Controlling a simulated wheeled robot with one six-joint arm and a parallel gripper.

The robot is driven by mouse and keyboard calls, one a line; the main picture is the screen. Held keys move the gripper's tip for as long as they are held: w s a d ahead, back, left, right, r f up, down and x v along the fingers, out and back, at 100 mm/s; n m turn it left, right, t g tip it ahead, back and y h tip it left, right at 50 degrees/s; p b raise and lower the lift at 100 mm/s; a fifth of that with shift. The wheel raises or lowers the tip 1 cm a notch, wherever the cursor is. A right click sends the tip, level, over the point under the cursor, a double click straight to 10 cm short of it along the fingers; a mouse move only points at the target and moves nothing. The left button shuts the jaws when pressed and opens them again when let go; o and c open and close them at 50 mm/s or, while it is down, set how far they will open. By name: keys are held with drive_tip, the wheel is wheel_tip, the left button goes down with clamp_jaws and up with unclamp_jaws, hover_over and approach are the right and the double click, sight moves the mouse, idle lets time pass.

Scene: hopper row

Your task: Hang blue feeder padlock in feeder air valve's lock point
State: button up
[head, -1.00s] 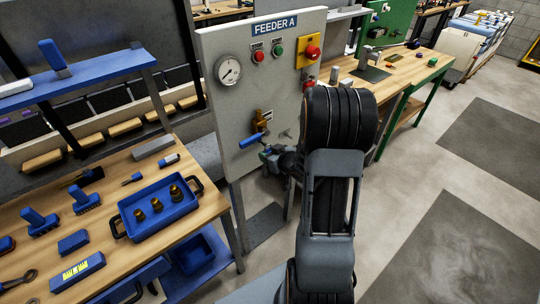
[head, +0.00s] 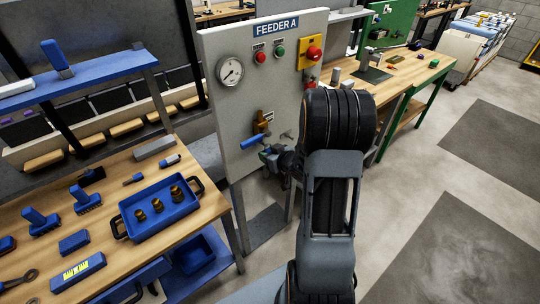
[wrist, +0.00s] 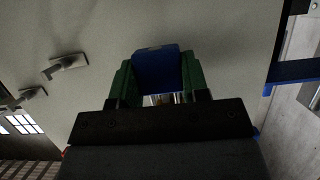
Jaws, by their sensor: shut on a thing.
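The feeder air valve (head: 263,122) has a brass body and a blue lever handle (head: 252,141) on the grey FEEDER A panel. My gripper (head: 270,157) is just below the blue handle, close to the panel front; the head view does not show whether it touches. In the wrist view the green fingers of my gripper (wrist: 157,85) are shut on the blue padlock (wrist: 157,72). A little silvery metal shows between the fingers below the padlock's blue body. The valve's lock point and how the padlock's shackle lies to it cannot be made out.
The panel (head: 220,115) also carries a gauge (head: 230,71), push buttons and a red emergency stop (head: 314,54). A wooden bench (head: 110,180) with a blue tray (head: 160,215) stands at left. Grey pegs (wrist: 68,62) stick out at left in the wrist view.

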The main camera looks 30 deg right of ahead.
drive_tip(key=shift+w+a, duration=0.2)
drive_tip(key=shift+w, duration=0.85)
drive_tip(key=shift+f+b, duration=0.4)
idle(0.4)
drive_tip(key=o, duration=1)
drive_tip(key=shift+r, duration=0.1)
drive_tip(key=shift+o, duration=0.2)
drive_tip(key=v, duration=1.3)
drive_tip(key=shift+s+p, duration=0.4)
drive_tip(key=shift+d, duration=0.1)
